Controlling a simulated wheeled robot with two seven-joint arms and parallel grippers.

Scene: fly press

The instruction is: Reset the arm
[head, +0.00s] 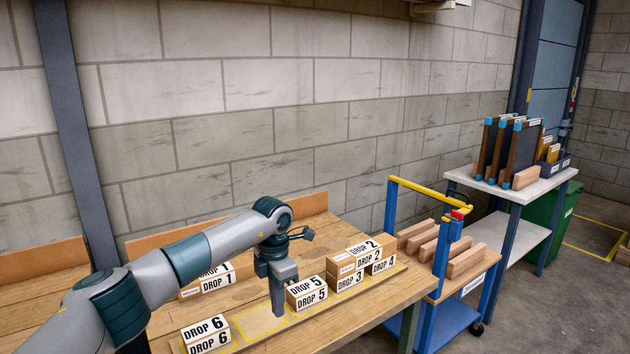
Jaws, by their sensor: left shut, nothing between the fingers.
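My left arm comes in from the left over the wooden bench (375,312). I cannot tell whether the fingertips touch the bench. My right gripper is out of view.
Blocks labelled DROP 2 (366,248), DROP 3 (349,281) and DROP 4 (384,265) stand farther right. DROP 1 (215,283) is partly behind my arm. A blue trolley (450,322) with a yellow rail holds wooden bars. Behind it are a grey table (545,186) and a green bin (567,207).

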